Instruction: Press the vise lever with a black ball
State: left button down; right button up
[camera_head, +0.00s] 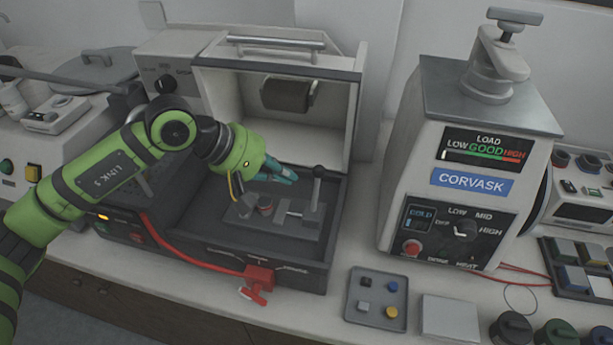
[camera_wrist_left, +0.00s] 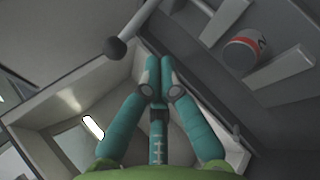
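The vise (camera_head: 290,218) lies in the open dark chamber of the machine on the left. Its lever stands upright with a black ball (camera_head: 319,171) on top. In the left wrist view the ball (camera_wrist_left: 115,48) is left of and beyond my fingertips, with its rod running up and right. My left gripper (camera_head: 291,176) reaches into the chamber from the left, beside the ball and apart from it. Its teal fingers (camera_wrist_left: 160,74) are drawn together with nothing seen between them. A red-ringed round piece (camera_head: 264,207) sits in the vise; it also shows in the wrist view (camera_wrist_left: 243,50). My right gripper is out of view.
The machine's raised hood (camera_head: 275,62) stands over the chamber, with a dark roller inside. A red clamp-like handle (camera_head: 258,281) is at the chamber's front. The Corvask press (camera_head: 460,165) stands to the right. A small tray (camera_head: 376,298) and a grey block (camera_head: 450,318) lie on the counter in front.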

pick_arm(q)
jog(key=shift+w+a+f+n+t+h+b, duration=0.1)
jog(key=shift+a+f+n+t+h+b, duration=0.3)
jog(key=shift+f+t, duration=0.1)
jog(key=shift+w+a+r+n+t+h+b, duration=0.2)
jog(key=shift+a+n+t+h+b, duration=0.4)
jog(key=shift+t+h, duration=0.3)
jog(key=shift+a+r+n+t+h+b, duration=0.35)
jog(key=shift+a+t, duration=0.25)
jog(key=shift+t, duration=0.2)
jog(key=shift+s+a+r, duration=0.1)
jog(key=shift+a+r, duration=0.15)
jog(key=shift+r, duration=0.15)
jog(key=shift+d, duration=0.1)
